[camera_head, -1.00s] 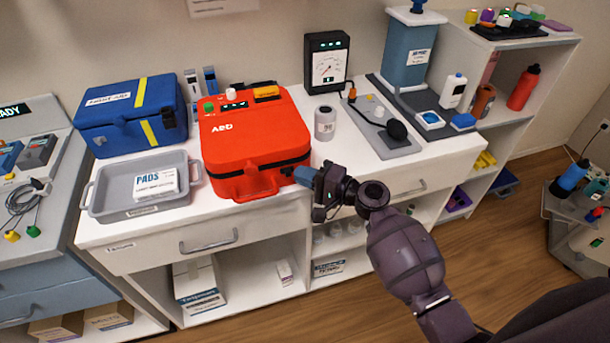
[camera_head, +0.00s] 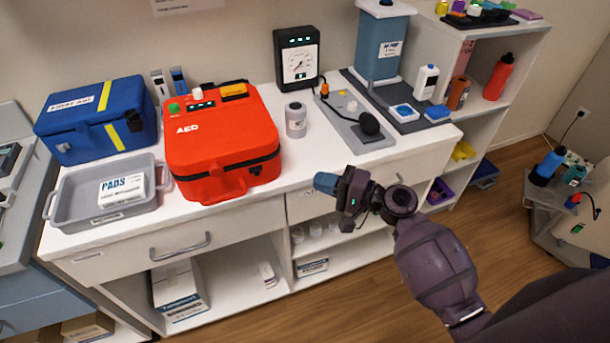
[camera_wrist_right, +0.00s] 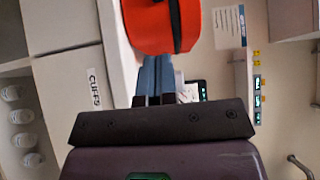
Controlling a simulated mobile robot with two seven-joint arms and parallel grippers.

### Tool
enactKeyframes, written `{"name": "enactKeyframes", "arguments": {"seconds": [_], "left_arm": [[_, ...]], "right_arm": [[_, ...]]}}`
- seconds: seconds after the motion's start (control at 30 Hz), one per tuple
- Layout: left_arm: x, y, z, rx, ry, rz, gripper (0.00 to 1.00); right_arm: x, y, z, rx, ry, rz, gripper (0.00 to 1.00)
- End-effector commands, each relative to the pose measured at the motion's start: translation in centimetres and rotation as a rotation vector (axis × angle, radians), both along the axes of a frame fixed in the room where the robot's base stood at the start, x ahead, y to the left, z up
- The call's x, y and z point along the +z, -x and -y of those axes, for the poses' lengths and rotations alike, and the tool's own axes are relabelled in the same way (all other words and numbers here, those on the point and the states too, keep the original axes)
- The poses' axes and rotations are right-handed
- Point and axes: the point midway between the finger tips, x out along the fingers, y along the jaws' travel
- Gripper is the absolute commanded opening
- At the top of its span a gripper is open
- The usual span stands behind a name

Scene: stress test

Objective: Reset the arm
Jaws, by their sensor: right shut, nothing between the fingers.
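My right arm comes in from the lower right in the head view. Its gripper (camera_head: 326,183) is shut and empty, held in front of the counter's front edge, to the right of the red AED case (camera_head: 222,140) and apart from it. In the right wrist view the blue fingers (camera_wrist_right: 152,80) are together, with the red case (camera_wrist_right: 160,22) beyond them. My left gripper is not in view.
The white counter (camera_head: 330,160) holds a blue first aid bag (camera_head: 97,118), a grey tray (camera_head: 75,222) with a pads box (camera_head: 122,190), a grey jar (camera_head: 296,120) and a gauge (camera_head: 297,57). A drawer handle (camera_head: 180,247) sticks out. Wooden floor (camera_head: 355,285) is clear.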

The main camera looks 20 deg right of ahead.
Motion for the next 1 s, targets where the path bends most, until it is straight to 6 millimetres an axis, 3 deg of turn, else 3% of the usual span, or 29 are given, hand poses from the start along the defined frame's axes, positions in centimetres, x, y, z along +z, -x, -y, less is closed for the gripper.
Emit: {"name": "enactKeyframes", "arguments": {"seconds": [0.2,0.8,1.0], "left_arm": [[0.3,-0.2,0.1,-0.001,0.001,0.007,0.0],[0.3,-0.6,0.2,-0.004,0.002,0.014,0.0],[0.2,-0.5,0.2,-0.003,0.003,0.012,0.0]], "right_arm": [[0.0,0.9,1.0,-0.001,-0.001,0.001,0.0],[0.1,0.9,1.1,-0.01,0.009,0.014,0.0],[-1.1,-0.2,2.2,-0.102,0.221,0.084,0.0]]}}
